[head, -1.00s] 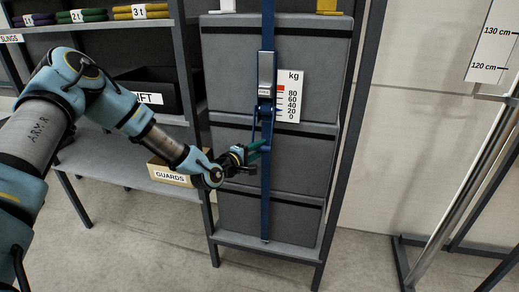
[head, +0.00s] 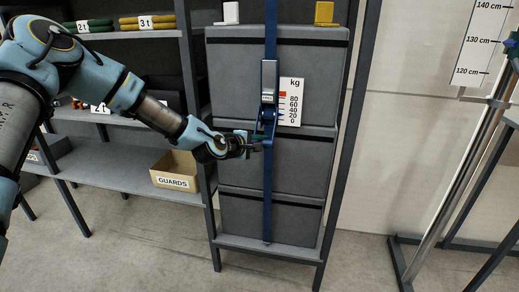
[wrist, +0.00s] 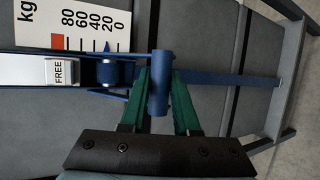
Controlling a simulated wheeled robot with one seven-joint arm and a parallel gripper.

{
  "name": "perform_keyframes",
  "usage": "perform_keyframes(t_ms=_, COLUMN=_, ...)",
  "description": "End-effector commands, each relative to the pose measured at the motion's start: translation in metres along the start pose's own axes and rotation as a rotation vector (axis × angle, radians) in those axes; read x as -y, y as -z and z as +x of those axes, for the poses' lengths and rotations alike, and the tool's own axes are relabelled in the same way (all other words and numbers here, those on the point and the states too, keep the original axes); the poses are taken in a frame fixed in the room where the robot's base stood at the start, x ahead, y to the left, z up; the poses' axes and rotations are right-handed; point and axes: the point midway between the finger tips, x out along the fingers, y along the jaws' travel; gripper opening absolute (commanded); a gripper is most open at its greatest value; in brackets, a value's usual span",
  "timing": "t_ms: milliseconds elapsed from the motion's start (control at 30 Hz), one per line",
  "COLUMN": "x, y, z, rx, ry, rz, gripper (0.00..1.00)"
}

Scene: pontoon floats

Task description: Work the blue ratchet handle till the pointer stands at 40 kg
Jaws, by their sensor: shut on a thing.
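The blue ratchet handle (head: 268,143) hangs below its ratchet on a blue vertical strap (head: 267,210) in front of stacked grey cases. In the wrist view its round crossbar (wrist: 160,85) lies between the green fingers of my gripper (wrist: 159,95), which is shut on it. The head view shows my gripper (head: 259,143) reaching the handle from the left. The white kg scale (head: 289,102) stands right of the ratchet, marked 0 to 80, with a red patch near the top. It also shows in the wrist view (wrist: 85,18).
A silver plate marked FREE (wrist: 60,72) sits on the ratchet body. A shelf with a GUARDS box (head: 178,172) stands left of the rack's dark upright (head: 192,100). A metal stand with a height scale (head: 482,45) is at right. The floor (head: 350,262) in front is clear.

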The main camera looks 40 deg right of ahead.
Motion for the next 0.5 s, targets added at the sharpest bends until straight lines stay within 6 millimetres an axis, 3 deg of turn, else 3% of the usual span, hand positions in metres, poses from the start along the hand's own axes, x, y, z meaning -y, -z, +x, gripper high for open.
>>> perform_keyframes(t_ms=33, x=-0.011, y=-0.002, z=-0.004, rx=0.0, ry=0.001, rz=-0.001, gripper=0.0)
perform_keyframes(t_ms=500, x=-0.054, y=-0.01, z=-0.025, rx=-0.003, ry=-0.01, rz=0.003, gripper=0.0)
